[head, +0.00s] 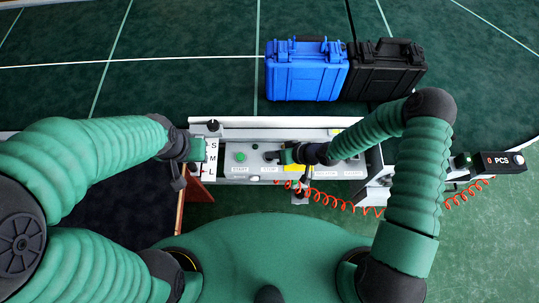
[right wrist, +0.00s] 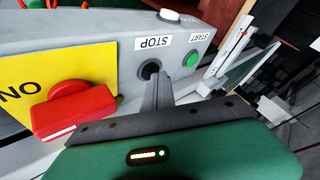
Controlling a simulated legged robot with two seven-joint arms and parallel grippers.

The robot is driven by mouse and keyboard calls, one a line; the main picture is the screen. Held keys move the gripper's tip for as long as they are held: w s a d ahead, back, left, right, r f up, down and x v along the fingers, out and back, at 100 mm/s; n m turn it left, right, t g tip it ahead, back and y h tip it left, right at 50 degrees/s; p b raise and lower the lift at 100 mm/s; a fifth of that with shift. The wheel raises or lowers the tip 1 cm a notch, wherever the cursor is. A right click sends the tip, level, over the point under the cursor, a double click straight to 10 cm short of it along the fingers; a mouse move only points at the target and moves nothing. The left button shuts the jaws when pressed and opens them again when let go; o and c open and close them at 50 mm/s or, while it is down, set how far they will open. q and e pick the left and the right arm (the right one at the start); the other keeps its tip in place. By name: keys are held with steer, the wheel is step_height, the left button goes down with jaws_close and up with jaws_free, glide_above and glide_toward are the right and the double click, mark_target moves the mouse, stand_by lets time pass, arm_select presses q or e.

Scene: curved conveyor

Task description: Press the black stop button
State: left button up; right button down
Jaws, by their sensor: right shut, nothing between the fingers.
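The black stop button (right wrist: 151,68) sits on the grey control panel (right wrist: 118,48), beside the white STOP label (right wrist: 152,42). My right gripper (right wrist: 155,82) is shut and empty. Its fingertips are at the button and overlap its edge in the right wrist view; whether they touch or press it I cannot tell. In the head view the right gripper (head: 274,156) lies over the panel above the STOP label, and the button cannot be made out apart from the dark fingertips. My left gripper (head: 197,149) is at the panel's left end, and its fingers are not clear.
A green button (right wrist: 190,60) with a START label is beside the stop button. A red knob (right wrist: 75,108) on a yellow plate is on the other side. A blue case (head: 305,72) and a black case (head: 383,70) stand behind the panel on the green conveyor.

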steer(key=shift+r+p, duration=0.6)
steer(key=shift+r, duration=0.2)
step_height(320, 180, up, 5)
steer(key=p, duration=0.4)
steer(key=shift+r, duration=0.1)
stand_by(0.4)
